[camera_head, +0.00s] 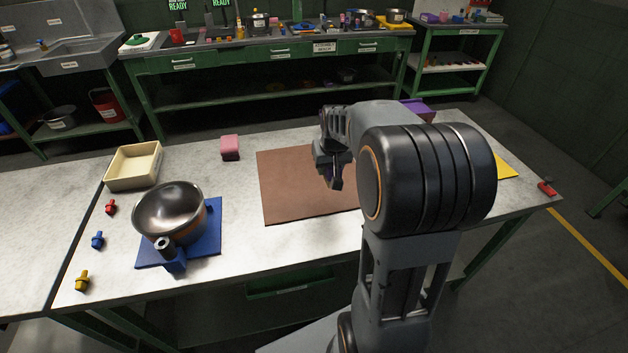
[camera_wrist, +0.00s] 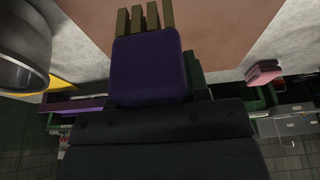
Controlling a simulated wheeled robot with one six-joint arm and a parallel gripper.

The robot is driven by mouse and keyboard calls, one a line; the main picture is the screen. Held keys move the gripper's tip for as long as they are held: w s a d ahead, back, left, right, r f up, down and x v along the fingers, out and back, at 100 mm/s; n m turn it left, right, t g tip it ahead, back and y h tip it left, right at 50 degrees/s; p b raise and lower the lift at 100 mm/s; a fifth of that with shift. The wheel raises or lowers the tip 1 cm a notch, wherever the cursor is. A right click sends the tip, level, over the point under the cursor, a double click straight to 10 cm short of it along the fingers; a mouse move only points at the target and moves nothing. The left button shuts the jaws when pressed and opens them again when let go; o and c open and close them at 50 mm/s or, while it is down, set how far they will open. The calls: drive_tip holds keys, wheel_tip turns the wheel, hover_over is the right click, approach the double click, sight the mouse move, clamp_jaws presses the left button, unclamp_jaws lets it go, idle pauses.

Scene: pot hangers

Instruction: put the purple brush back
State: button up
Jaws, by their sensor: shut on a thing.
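My gripper (camera_head: 334,178) is shut on the purple brush and holds it above the brown mat (camera_head: 285,187). In the wrist view the purple brush (camera_wrist: 148,65) fills the middle of the picture, with its tan bristles (camera_wrist: 145,18) toward the top. In the head view the gripper and arm hide most of the brush. A purple box (camera_head: 418,110) stands at the back right of the table, partly behind my arm. It also seems to show in the wrist view as a long purple shape (camera_wrist: 75,104).
A metal pot (camera_head: 168,212) sits on a blue mat (camera_head: 208,244) at left. A cream tray (camera_head: 133,168) and a pink block (camera_head: 230,148) stand behind. Small red, blue and yellow pegs line the left. A yellow sheet (camera_head: 506,166) lies right, beside a round metal thing (camera_wrist: 24,48).

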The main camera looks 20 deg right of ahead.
hover_over(314, 185)
drive_tip(key=s, duration=0.1)
wheel_tip(314, 185, down, 6)
drive_tip(key=shift+a+f, duration=0.1)
drive_tip(key=shift+f, duration=1.65)
drive_tip(key=shift+f, duration=0.1)
drive_tip(key=shift+f+b, duration=0.15)
drive_tip(key=shift+b, duration=0.15)
drive_tip(key=o, duration=1.1)
drive_tip(key=shift+c, duration=0.2)
